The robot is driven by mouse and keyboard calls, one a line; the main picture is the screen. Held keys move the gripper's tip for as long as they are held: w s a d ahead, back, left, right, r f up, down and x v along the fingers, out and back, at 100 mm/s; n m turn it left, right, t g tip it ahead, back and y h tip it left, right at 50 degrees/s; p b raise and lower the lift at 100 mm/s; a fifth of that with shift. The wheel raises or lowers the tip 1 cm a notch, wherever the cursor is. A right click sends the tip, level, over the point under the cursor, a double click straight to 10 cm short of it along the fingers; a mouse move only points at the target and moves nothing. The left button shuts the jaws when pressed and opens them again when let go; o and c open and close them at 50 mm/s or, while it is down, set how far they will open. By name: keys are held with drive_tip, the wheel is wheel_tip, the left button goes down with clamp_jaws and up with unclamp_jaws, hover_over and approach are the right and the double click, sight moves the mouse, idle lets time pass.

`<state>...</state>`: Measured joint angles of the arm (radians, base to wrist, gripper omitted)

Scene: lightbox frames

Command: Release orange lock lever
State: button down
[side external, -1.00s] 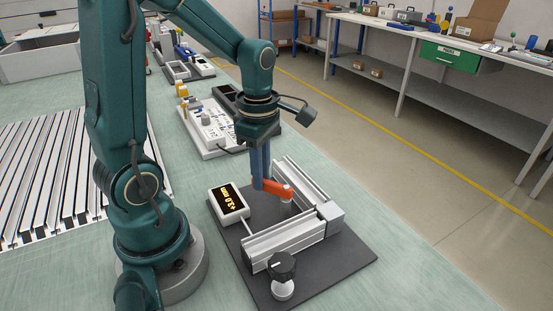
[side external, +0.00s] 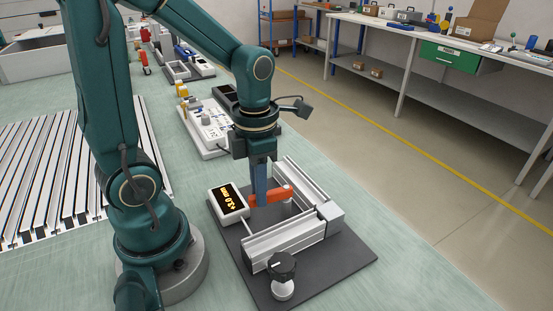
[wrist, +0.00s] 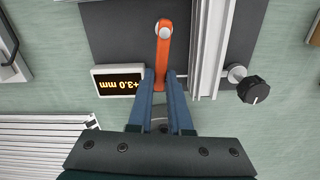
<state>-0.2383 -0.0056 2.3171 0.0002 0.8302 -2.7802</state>
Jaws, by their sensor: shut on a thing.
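The orange lock lever (side external: 272,196) lies above the dark base plate of a slide fixture, with a pale round pivot at its right end. In the wrist view the lever (wrist: 163,52) runs from its pivot at the top down between my fingers. My gripper (side external: 259,199) is shut on the lever's free end, and the blue fingers (wrist: 161,77) stand one on each side of it. The display (side external: 229,202) reads +3.0 mm; it appears upside down in the wrist view (wrist: 119,81). The lever's free tip is partly hidden by the fingers.
Silver rails (side external: 286,240) frame the lever on the dark base plate (side external: 340,258). A black knob (side external: 282,265) stands at the near end. A white panel device (side external: 205,128) sits behind, and slatted metal profiles (side external: 75,165) lie at left.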

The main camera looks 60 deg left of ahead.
drive_tip(key=shift+d+n, duration=0.2)
drive_tip(key=shift+n, duration=0.3)
drive_tip(key=c, duration=0.8)
unclamp_jaws()
drive_tip(key=shift+c, duration=0.2)
drive_tip(key=shift+r, duration=2.6)
drive_tip(key=shift+d, duration=0.1)
